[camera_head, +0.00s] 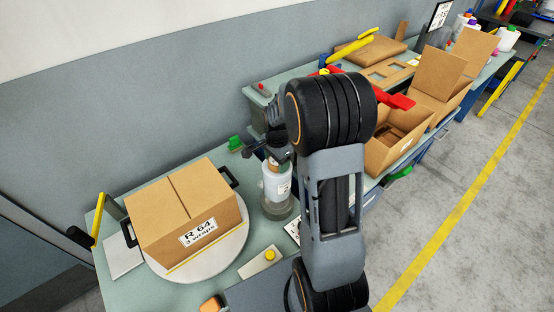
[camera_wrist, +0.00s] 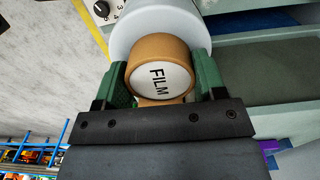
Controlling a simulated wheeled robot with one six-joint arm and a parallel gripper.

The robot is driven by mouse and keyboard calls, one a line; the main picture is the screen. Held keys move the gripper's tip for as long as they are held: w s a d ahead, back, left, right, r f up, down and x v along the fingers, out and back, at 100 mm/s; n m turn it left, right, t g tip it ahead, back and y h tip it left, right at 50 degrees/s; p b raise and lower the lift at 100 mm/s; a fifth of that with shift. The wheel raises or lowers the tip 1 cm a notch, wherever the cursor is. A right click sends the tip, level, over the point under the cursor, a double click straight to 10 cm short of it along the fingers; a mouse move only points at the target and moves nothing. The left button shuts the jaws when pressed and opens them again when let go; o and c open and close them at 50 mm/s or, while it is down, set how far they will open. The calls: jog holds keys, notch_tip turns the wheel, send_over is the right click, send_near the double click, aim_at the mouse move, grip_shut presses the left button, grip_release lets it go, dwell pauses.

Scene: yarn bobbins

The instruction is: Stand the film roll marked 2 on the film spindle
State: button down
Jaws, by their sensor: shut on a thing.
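A film roll (camera_head: 275,184), pale and translucent with a brown core, stands about upright in the head view. A small white label on it is too small to read. In the wrist view, the brown core end (camera_wrist: 160,52) carries a white disc reading "FILM", with the pale roll (camera_wrist: 150,28) beyond it. My gripper (camera_wrist: 162,80) has its green fingers on both sides of the core, shut on it. A round grey base (camera_head: 279,210) lies right under the roll; any spindle post is hidden, and I cannot tell whether the roll rests on the base.
A closed carton (camera_head: 185,205) marked "R 64 3 wraps" sits on a round pale turntable (camera_head: 203,270) to the left. A yellow button box (camera_head: 268,257) is in front. Open cartons (camera_head: 390,140) stand on the bench at right. Grey floor (camera_head: 470,200) lies beyond.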

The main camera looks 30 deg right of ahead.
jog(key=shift+f+b, duration=1.9)
jog(key=shift+f, duration=1.15)
jog(key=shift+c, duration=0.6)
grip_release()
notch_tip(320, 180, up, 14)
jog(key=shift+f, duration=0.1)
